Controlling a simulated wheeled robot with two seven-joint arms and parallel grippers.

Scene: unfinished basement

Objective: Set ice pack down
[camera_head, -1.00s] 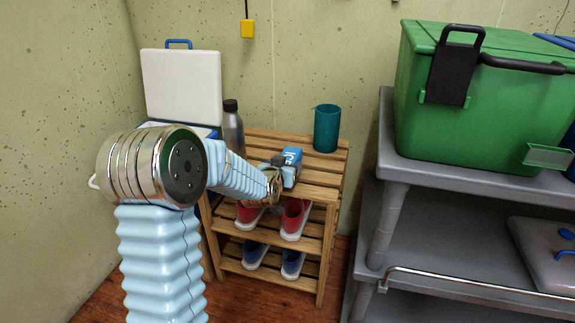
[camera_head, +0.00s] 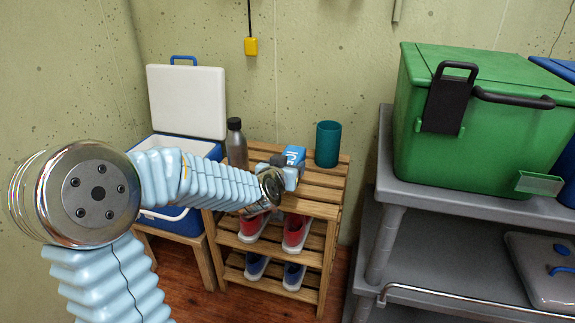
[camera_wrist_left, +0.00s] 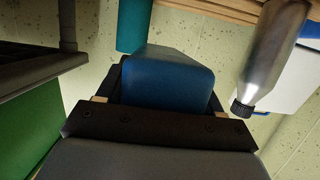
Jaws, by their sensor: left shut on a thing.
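The ice pack (camera_head: 293,156) is a blue block with white lettering, seen above the top of the slatted wooden rack (camera_head: 325,181). My left gripper (camera_head: 287,170) is shut on it. In the left wrist view the ice pack (camera_wrist_left: 168,82) fills the space between the fingers of my left gripper (camera_wrist_left: 158,100). I cannot tell whether its underside touches the slats. My right gripper is not in view.
A teal cup (camera_head: 328,144) stands right of the ice pack and a grey bottle (camera_head: 236,143) stands left. An open white-and-blue cooler (camera_head: 187,103) is farther left. Shoes (camera_head: 296,232) fill the lower shelves. A grey cart (camera_head: 440,190) with a green cooler (camera_head: 490,118) is at right.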

